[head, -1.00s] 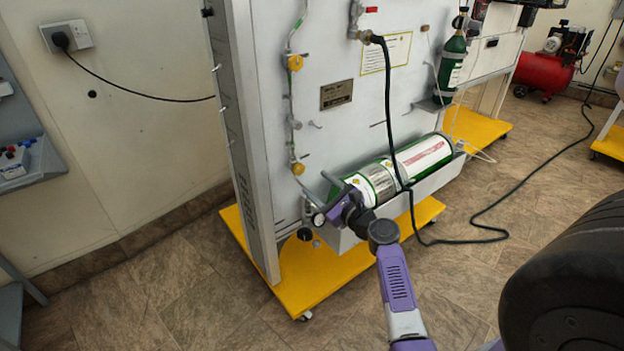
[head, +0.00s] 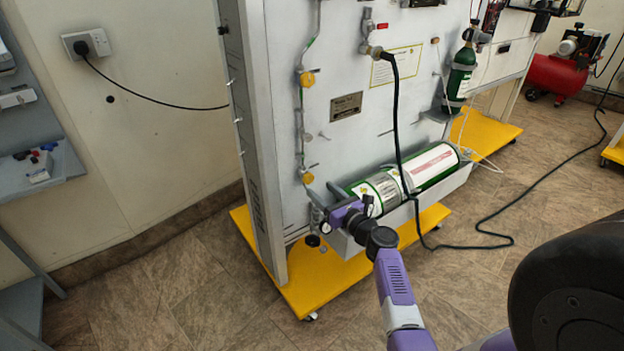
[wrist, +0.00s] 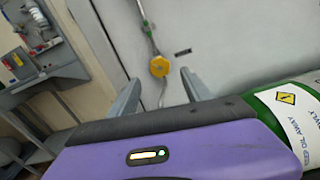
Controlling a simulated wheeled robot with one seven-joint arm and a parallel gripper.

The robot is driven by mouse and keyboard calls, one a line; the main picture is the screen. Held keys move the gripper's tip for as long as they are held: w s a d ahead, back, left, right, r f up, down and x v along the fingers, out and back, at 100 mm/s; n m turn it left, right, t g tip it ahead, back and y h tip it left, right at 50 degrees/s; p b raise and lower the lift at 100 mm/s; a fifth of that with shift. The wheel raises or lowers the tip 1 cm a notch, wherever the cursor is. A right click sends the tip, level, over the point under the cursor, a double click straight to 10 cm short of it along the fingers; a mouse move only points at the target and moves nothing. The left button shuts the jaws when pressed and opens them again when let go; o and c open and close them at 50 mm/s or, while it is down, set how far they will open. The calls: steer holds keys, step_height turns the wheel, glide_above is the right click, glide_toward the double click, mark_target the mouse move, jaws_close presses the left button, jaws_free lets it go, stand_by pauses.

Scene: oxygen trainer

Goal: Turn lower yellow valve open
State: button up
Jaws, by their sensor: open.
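The lower yellow valve (head: 308,178) is a small round knob on a thin pipe down the left part of the pale panel. In the wrist view a yellow valve knob (wrist: 159,66) shows between and beyond my fingertips, with a gap around it; it appears to be the lower one. My gripper (wrist: 160,79) is open and empty, pointing at the panel. In the head view my gripper (head: 319,202) is just below and right of the lower valve. The upper yellow valve (head: 307,79) sits higher on the same pipe. The exact distance from fingers to knob is unclear.
A large green and white cylinder (head: 432,165) lies in a tray right of my gripper. A dark hose (head: 397,125) hangs in front of the panel. The panel stands on a yellow base (head: 312,290). A grey shelf unit (wrist: 50,75) is at the left.

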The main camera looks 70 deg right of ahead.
mark_target(310, 180)
steer(key=shift+b+x, duration=0.5)
steer(key=shift+x, duration=2.65)
jaws_close()
